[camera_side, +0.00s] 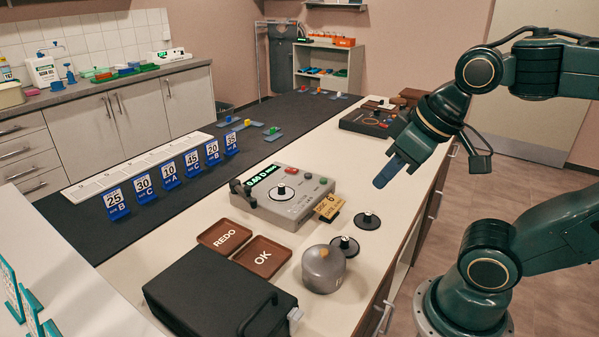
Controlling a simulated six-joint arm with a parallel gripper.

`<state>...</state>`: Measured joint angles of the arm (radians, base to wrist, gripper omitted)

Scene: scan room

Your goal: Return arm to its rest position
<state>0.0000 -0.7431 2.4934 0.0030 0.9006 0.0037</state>
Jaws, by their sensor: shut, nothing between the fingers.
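My gripper (390,171) is at the right of the view, above the right edge of the bench (185,252). Its blue fingers point down and to the left, are shut, and hold nothing. It is apart from everything on the bench. My dark green arm reaches in from the right, bent at the elbow, with its base beside the bench at the lower right.
Below the gripper are a grey meter box (293,207), a yellow tag (327,207), dark discs (367,221) and a grey cylinder (323,270). REDO (224,236) and OK (262,257) trays, a black case (205,300) and blue number cards (171,177) stand left. A dark tray (372,122) lies behind.

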